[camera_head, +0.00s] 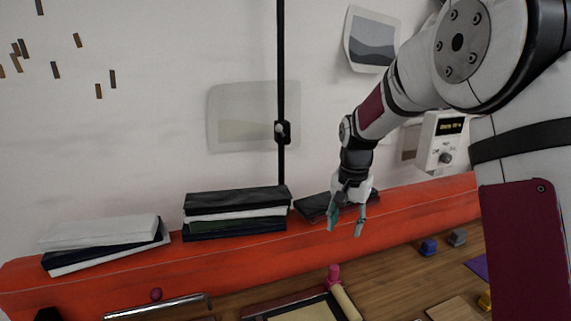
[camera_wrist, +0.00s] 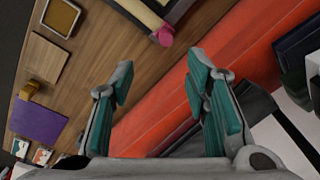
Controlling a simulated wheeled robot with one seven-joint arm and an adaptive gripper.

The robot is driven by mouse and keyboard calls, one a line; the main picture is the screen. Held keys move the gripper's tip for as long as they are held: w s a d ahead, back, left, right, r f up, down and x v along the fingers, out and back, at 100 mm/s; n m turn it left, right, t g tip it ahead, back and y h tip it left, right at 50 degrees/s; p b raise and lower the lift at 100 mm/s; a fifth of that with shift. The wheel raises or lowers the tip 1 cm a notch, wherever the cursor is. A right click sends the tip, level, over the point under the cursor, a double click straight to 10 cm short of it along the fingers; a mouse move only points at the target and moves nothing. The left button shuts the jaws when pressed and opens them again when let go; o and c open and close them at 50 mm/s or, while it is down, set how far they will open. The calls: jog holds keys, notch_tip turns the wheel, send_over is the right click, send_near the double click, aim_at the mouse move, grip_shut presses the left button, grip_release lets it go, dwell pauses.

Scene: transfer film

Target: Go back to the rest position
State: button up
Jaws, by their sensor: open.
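My gripper (camera_head: 346,219) hangs at the end of my arm, in front of the red-orange ledge (camera_head: 420,207) along the wall. Its teal-padded fingers point down and are apart, with nothing between them. In the wrist view, the open gripper (camera_wrist: 158,85) shows with the ledge (camera_wrist: 150,125) behind the gap between the fingers. A dark flat book (camera_head: 311,206) lies on the ledge behind the gripper and is partly hidden by it.
Stacks of books (camera_head: 236,212) and (camera_head: 105,243) lie on the ledge to the left. The wooden table below holds a pink-handled roller (camera_head: 345,301), a blue block (camera_head: 428,247), a grey block (camera_head: 457,237) and a purple sheet (camera_wrist: 37,119). A control box (camera_head: 440,141) hangs on the wall.

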jog(key=s+r+n+t, duration=0.1)
jog(key=s+r+n, duration=0.1)
jog(key=s+r, duration=0.6)
jog(key=s+r+n+t, duration=0.1)
jog(key=s+r+n, duration=0.1)
jog(key=s, duration=0.9)
jog(key=s+d+r+n+t, duration=0.1)
jog(key=s+r, duration=0.3)
jog(key=s, duration=0.8)
jog(key=shift+n+t, duration=0.8)
jog(key=shift+n, duration=0.1)
